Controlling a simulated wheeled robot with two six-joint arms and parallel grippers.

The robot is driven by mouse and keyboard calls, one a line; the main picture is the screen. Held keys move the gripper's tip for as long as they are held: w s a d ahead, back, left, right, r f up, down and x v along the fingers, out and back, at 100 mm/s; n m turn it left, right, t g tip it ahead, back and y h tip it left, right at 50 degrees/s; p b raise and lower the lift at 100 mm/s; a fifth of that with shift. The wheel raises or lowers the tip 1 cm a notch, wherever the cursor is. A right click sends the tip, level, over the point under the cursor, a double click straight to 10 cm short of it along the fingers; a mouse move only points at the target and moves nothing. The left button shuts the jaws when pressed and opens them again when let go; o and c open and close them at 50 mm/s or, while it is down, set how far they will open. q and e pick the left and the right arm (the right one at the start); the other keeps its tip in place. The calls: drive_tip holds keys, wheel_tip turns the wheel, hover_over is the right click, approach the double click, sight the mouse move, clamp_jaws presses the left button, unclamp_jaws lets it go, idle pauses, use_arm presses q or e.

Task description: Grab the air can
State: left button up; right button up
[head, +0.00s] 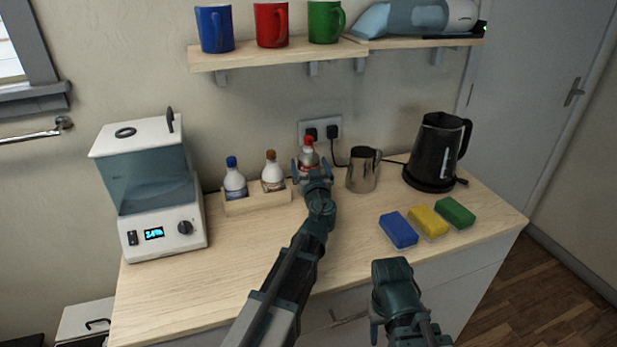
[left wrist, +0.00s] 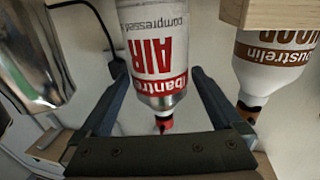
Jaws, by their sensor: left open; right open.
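The air can (head: 308,157) is white and red with a red cap and stands upright near the wall, right of a wooden caddy. My left gripper (head: 312,170) is in front of it and hides its lower part. In the left wrist view, which shows things upside down, the air can (left wrist: 155,50) appears between the two spread fingers of my left gripper (left wrist: 157,75). The jaws are open; I cannot tell whether either finger touches the can. My right gripper (head: 392,272) is open, low at the counter's front edge, away from the can.
The caddy (head: 258,200) holds a blue-capped bottle (head: 234,183) and a brown-capped bottle (head: 272,176). A metal pitcher (head: 362,172) stands close right of the can, then a black kettle (head: 436,150). Three sponges (head: 428,221) lie at right. The counter's left front is clear.

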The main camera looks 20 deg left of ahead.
use_arm(q)
drive_tip(key=shift+x, duration=0.9)
drive_tip(key=shift+s, duration=0.1)
clamp_jaws()
